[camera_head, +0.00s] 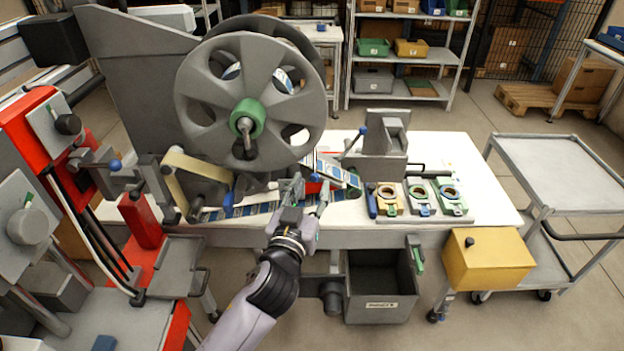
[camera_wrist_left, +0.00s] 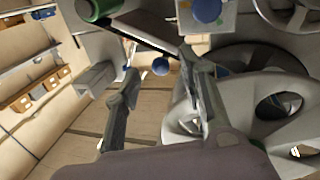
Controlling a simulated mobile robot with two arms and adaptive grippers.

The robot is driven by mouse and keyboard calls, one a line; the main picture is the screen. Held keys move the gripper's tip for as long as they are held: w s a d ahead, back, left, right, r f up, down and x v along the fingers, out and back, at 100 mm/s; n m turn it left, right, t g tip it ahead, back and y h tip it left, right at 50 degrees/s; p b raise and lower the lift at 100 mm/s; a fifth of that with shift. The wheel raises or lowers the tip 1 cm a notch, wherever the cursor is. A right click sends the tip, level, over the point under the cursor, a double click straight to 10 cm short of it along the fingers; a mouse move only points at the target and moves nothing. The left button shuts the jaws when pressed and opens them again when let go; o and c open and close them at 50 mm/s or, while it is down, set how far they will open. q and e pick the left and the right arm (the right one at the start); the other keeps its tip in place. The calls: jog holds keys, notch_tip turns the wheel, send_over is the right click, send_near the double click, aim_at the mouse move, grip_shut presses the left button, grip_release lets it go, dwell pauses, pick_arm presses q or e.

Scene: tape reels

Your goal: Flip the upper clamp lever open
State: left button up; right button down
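I cannot tell for certain which belongs to the upper clamp. My left gripper (camera_head: 311,193) is in front of the strip, below the big reel, with its fingers apart and nothing between them. In the left wrist view, a blue knob (camera_wrist_left: 160,66) shows in the gap beyond the open fingers. A larger blue knob (camera_wrist_left: 207,10) is at the top edge. My right gripper is out of view.
The big grey reel (camera_head: 208,96) with a green hub stands close above my left gripper. Several coloured ring fixtures (camera_head: 420,196) lie on the bench to the right. The trolley (camera_head: 565,165) top is clear.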

pick_arm(q)
jog(key=shift+x, duration=0.9)
grip_shut()
